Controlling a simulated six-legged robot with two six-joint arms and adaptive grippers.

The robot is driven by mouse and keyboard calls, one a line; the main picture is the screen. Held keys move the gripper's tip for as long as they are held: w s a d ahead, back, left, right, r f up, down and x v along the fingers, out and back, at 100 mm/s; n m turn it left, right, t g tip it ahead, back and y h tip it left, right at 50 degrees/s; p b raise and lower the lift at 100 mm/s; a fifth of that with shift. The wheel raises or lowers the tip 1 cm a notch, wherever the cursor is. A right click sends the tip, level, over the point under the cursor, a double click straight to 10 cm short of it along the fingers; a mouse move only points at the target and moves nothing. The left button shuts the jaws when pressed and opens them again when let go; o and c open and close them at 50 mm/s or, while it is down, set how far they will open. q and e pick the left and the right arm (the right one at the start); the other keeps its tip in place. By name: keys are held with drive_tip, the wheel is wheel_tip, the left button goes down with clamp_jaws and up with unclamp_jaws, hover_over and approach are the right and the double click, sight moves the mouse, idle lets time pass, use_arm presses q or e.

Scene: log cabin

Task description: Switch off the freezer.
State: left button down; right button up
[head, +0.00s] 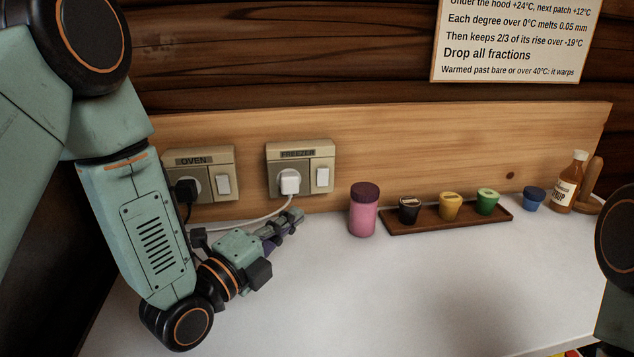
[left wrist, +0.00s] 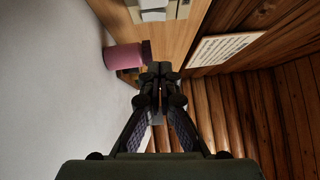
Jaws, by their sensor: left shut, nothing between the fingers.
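The freezer outlet plate (head: 300,169) is on the wooden backboard, labelled FREEZER. A white plug (head: 290,182) sits in its socket, with a white cable running down and left. Its white rocker switch (head: 322,177) is to the right of the plug; I cannot tell its position. My left gripper (head: 294,216) is shut and empty, low in front of the freezer plate, just below the plug and apart from the switch. In the left wrist view the closed fingers (left wrist: 160,75) point past the plate, which shows at the top edge (left wrist: 155,8). My right gripper is out of view.
The oven plate (head: 200,174) with a black plug (head: 186,191) and switch is left of the freezer plate. A pink jar (head: 363,210), a dark tray (head: 398,229) of small cups, a blue cup (head: 534,199) and a syrup bottle (head: 567,185) stand rightward. The front counter is clear.

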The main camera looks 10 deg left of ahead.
use_arm(q)
approach(325, 172)
drive_tip(key=w+d, duration=0.3)
drive_tip(key=d, duration=0.1)
drive_tip(key=shift+w+a+r, duration=0.1)
drive_tip(key=shift+w+a, duration=0.7)
drive_tip(key=shift+w, duration=0.35)
drive_tip(key=shift+w+d, duration=0.15)
drive_tip(key=shift+d, duration=0.05)
drive_tip(key=shift+w+a+r, duration=0.15)
drive_tip(key=shift+w+a, duration=0.05)
drive_tip(key=shift+a, duration=0.1)
drive_tip(key=shift+d+r, duration=0.1)
